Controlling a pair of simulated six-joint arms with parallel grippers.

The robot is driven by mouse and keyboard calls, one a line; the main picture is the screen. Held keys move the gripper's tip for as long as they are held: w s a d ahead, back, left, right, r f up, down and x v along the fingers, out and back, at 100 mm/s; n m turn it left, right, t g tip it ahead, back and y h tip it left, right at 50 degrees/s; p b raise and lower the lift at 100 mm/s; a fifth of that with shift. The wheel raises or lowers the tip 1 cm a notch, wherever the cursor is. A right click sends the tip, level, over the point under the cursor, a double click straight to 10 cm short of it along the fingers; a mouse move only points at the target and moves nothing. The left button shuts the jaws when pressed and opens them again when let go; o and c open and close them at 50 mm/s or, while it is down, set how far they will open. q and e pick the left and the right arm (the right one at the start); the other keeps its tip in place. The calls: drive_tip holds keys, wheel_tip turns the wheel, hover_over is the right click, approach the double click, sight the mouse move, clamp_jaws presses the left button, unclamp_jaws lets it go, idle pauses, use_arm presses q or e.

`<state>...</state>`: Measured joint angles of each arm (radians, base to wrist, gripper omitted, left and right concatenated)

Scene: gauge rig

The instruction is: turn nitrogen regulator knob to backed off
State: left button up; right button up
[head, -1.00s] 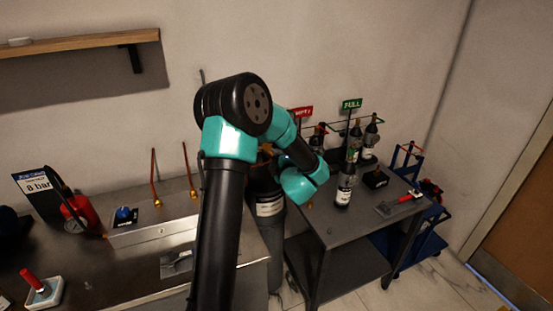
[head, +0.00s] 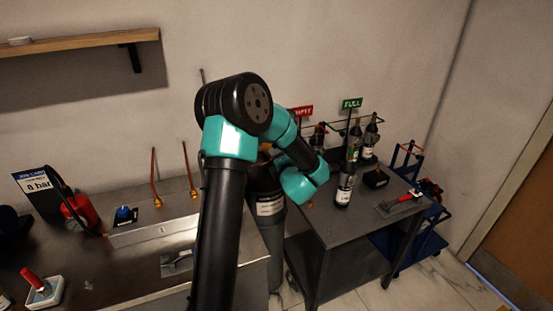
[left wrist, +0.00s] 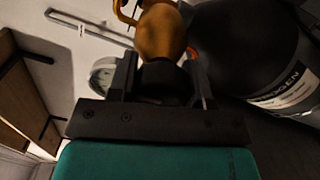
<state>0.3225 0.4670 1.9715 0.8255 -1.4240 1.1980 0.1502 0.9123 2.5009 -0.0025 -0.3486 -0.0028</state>
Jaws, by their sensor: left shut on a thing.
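The nitrogen cylinder (head: 268,205) stands dark and upright between bench and cart, partly behind my left arm. In the left wrist view it is the large dark body with a label reading nitrogen (left wrist: 288,88). The brass regulator (left wrist: 160,32) is directly ahead of my left gripper (left wrist: 160,72), with a round gauge (left wrist: 103,76) to its left. My left gripper is shut on the dark regulator knob (left wrist: 162,80), one finger on each side. The knob's marking is not readable. In the head view my arm hides the knob and fingers. My right gripper is not in view.
The steel bench (head: 105,262) on the left holds a metal box with a blue knob (head: 124,214), a red bottle (head: 78,210) and an 8 bar sign (head: 38,186). The cart (head: 335,228) on the right carries several small bottles. A blue trolley (head: 425,248) stands beyond it.

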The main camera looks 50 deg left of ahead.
use_arm(q)
drive_tip(key=o, duration=0.9)
drive_tip(key=shift+d, duration=0.1)
drive_tip(key=v, duration=1.7)
drive_tip(key=shift+s+d, duration=0.1)
drive_tip(key=shift+s, duration=0.05)
